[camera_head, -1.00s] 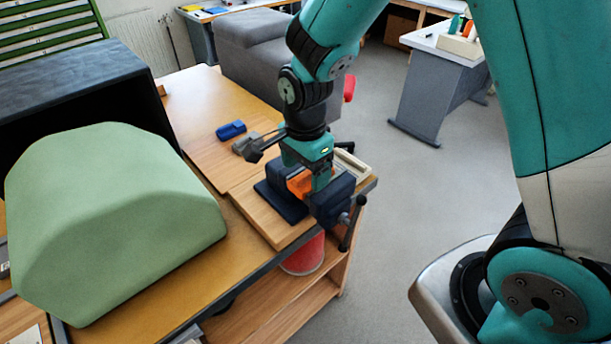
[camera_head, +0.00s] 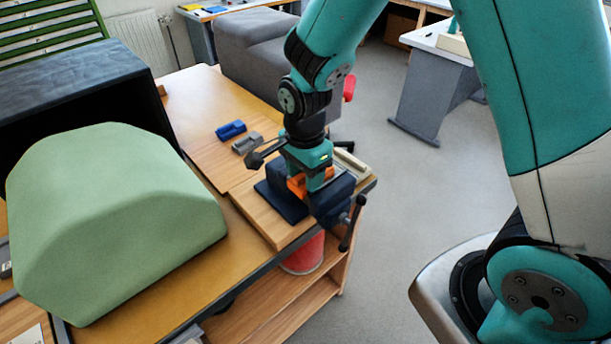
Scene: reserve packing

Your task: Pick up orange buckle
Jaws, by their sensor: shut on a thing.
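The orange buckle (camera_head: 297,186) shows as a small orange patch under my gripper (camera_head: 308,184), within the dark blue vise-like block on the wooden board. My gripper points down from the teal wrist and is shut on the orange buckle. The fingertips and most of the buckle are hidden by the gripper body and the dark block (camera_head: 280,201). I cannot tell whether the buckle is clear of the block.
A blue buckle (camera_head: 231,130) and a grey one (camera_head: 247,143) lie on the table (camera_head: 185,100) behind. A black-handled clamp screw (camera_head: 352,222) sticks out at the right table edge. A large green padded block (camera_head: 115,215) fills the left. A red bucket (camera_head: 303,254) stands below.

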